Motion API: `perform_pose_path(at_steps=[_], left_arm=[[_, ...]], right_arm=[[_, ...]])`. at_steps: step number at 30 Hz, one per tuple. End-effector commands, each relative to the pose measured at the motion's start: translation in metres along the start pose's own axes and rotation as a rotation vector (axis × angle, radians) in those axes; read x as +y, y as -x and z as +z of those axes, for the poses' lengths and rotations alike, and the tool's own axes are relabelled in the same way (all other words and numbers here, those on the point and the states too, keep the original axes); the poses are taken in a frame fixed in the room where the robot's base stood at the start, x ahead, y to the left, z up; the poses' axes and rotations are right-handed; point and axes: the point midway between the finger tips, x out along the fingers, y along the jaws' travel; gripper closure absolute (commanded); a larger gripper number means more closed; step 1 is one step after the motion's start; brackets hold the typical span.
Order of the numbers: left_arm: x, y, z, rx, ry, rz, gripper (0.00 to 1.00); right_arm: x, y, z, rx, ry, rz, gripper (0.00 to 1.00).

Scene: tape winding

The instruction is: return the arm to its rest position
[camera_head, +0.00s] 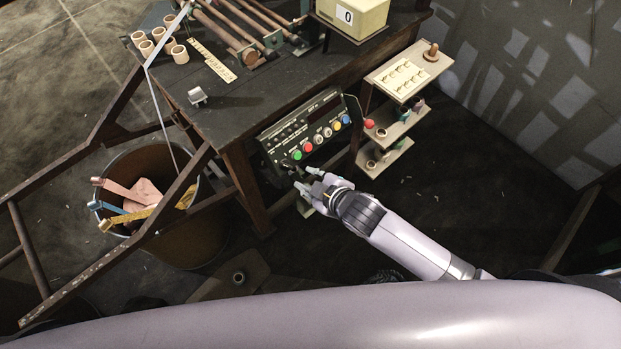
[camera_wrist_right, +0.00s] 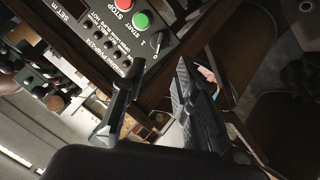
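My right gripper (camera_head: 304,178) is in front of the lower edge of the control panel (camera_head: 278,133). Its arm reaches in from the lower right. In the right wrist view its two dark fingers (camera_wrist_right: 154,92) are apart with nothing between them. The panel shows there at the top, with a red STOP button (camera_wrist_right: 124,4), a green START button (camera_wrist_right: 142,20) and a rotary switch (camera_wrist_right: 157,40). The fingers appear apart from the buttons. My left gripper is not in view.
The panel hangs at the front of a dark workbench (camera_head: 240,100). A small shelf unit (camera_head: 392,129) stands just right of it. The floor (camera_head: 470,190) right of my arm is clear.

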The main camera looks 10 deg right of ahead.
Motion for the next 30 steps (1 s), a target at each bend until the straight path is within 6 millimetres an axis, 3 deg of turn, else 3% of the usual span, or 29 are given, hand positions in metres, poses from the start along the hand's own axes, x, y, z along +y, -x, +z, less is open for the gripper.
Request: perform_pose_path(at_steps=[17,20,23,26,30], left_arm=[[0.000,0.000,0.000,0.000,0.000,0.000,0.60],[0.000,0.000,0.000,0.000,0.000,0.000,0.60],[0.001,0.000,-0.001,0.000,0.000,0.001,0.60],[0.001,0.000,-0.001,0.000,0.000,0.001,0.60],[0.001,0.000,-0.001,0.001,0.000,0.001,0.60]], right_arm=[[0.000,0.001,0.000,-0.001,0.000,0.000,0.72],[-0.002,-0.003,0.010,-0.017,-0.015,-0.002,0.72],[-0.011,-0.016,0.043,-0.072,-0.070,-0.009,0.72],[-0.031,-0.032,0.102,-0.168,-0.170,-0.023,0.72],[-0.080,-0.039,0.197,-0.321,-0.342,-0.045,0.72]])
